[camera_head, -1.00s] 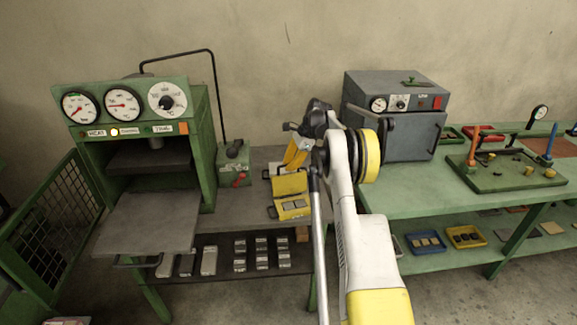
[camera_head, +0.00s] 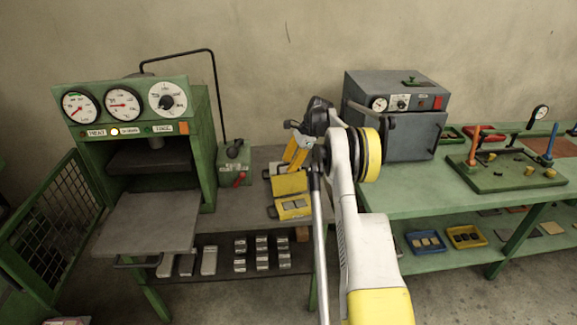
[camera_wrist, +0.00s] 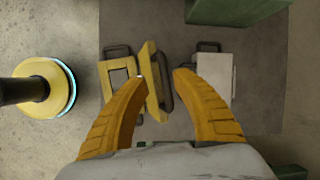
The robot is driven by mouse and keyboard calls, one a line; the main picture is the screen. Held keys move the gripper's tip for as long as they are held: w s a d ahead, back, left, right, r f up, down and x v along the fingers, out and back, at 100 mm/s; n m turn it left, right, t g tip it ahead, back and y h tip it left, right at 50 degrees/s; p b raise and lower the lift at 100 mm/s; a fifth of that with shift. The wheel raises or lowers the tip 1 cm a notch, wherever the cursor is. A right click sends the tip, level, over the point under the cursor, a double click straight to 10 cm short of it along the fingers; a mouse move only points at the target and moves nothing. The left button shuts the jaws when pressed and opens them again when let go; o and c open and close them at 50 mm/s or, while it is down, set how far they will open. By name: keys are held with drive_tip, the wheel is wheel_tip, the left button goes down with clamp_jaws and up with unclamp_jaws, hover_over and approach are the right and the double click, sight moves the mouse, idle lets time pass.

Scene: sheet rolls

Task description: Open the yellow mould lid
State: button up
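The yellow mould stands on the grey table top, with its yellow lid (camera_head: 289,183) raised steeply behind the base (camera_head: 293,208). The base's inside, with grey cavities, faces up. In the wrist view the raised lid (camera_wrist: 153,82) shows nearly edge-on beside the base (camera_wrist: 117,82), with a dark handle (camera_wrist: 167,82) on its outer side. My gripper (camera_wrist: 165,75) is open, with its two orange fingers apart. The lid's edge and handle show in the gap between the fingers, close to the left fingertip. I cannot tell whether that finger touches the lid.
A grey mould (camera_wrist: 214,72) lies right of the yellow one in the wrist view. The green press (camera_head: 150,150) with its grey plate stands left, a small green box (camera_head: 233,165) beside it. A grey oven (camera_head: 400,120) stands on the green bench at right.

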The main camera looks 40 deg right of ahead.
drive_tip(key=v, duration=1.1)
drive_tip(key=shift+r, duration=0.15)
drive_tip(key=shift+s, duration=0.1)
drive_tip(key=s+a+r+n+h+b, duration=0.1)
drive_tip(key=s+a+r+n, duration=0.2)
drive_tip(key=a+r, duration=0.35)
drive_tip(key=s+a+r+n+t+h, duration=0.1)
drive_tip(key=s+a+r+n, duration=0.25)
drive_tip(key=a, duration=0.65)
drive_tip(key=s+a+r+n+h+b, duration=0.15)
drive_tip(key=a+r+n, duration=0.25)
drive_tip(key=a, duration=0.5)
drive_tip(key=s+a+f+n+t, duration=0.25)
drive_tip(key=s+a+n, duration=0.35)
drive_tip(key=s+a, duration=0.65)
drive_tip(key=s+a+f+n, duration=0.2)
drive_tip(key=s+f, duration=0.2)
drive_tip(key=s, duration=0.2)
drive_tip(key=s+a+f+n+b, duration=0.1)
drive_tip(key=s+f+n, duration=0.2)
drive_tip(key=s, duration=0.3)
drive_tip(key=shift+s+a+f+t, duration=0.35)
drive_tip(key=shift+a+f, duration=0.05)
drive_tip(key=shift+f, duration=0.2)
drive_tip(key=shift+n, duration=0.25)
